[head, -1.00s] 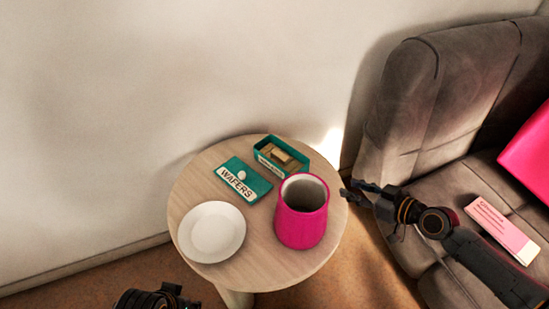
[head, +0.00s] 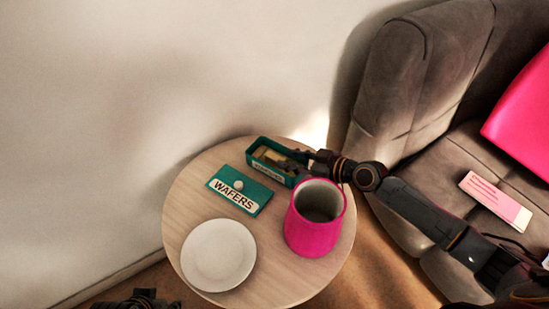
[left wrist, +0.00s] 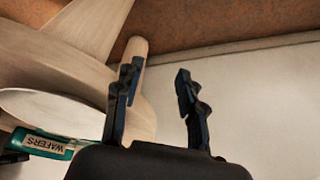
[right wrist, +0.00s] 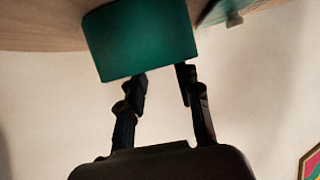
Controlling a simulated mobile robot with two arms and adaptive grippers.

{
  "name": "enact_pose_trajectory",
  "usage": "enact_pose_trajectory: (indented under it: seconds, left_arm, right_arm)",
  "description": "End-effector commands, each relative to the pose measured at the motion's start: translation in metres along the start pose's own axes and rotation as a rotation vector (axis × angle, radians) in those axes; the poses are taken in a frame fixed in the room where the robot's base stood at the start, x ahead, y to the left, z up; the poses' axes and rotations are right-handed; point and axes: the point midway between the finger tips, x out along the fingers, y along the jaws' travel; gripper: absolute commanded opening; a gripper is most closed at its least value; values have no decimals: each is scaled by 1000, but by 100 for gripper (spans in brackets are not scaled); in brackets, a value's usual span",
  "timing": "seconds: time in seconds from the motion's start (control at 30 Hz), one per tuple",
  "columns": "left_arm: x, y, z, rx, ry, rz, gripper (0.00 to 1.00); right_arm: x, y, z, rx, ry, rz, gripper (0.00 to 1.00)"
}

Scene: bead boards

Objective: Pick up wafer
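The tan wafer (head: 270,157) lies inside the open teal box (head: 252,148) at the back of the round table, partly covered by my right gripper. My right gripper (head: 288,158) reaches over the box from the right. In the right wrist view its fingers (right wrist: 161,82) are apart, with the box's teal side (right wrist: 140,40) just beyond the tips; the wafer does not show there. I cannot tell whether the fingers touch the box. My left gripper (left wrist: 157,72) is open and empty, low in front of the table; it shows only partly at the head view's bottom edge.
The teal WAFERS lid (head: 240,190) with a white knob lies left of the box. A white plate (head: 218,255) is at the front left. A pink mug (head: 312,232) stands close below my right gripper. A grey armchair (head: 410,90) is at the right.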

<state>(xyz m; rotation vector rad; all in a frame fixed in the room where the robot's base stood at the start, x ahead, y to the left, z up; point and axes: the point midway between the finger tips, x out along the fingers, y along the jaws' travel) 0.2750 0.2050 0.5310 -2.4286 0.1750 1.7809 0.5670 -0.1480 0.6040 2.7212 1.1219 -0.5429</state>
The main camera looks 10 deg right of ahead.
Motion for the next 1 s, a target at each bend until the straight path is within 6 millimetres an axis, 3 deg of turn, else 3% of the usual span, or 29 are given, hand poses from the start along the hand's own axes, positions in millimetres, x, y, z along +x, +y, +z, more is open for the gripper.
enact_pose_trajectory:
  seconds: [0.23,0.5,0.8,0.93,1.0]
  left_arm:
    - [-2,0,1,0,-2,0,40]
    - [-14,0,1,-1,7,0,40]
    - [-16,0,0,-2,10,-1,40]
    - [-16,0,1,-2,8,-1,40]
    - [-15,0,1,-2,7,-1,40]
  right_arm:
    - [20,1,0,1,2,0,34]
    - [58,3,1,1,1,0,34]
    - [63,3,1,-1,0,0,34]
    - [63,3,1,-1,0,0,11]
    - [63,3,1,-1,0,0,11]
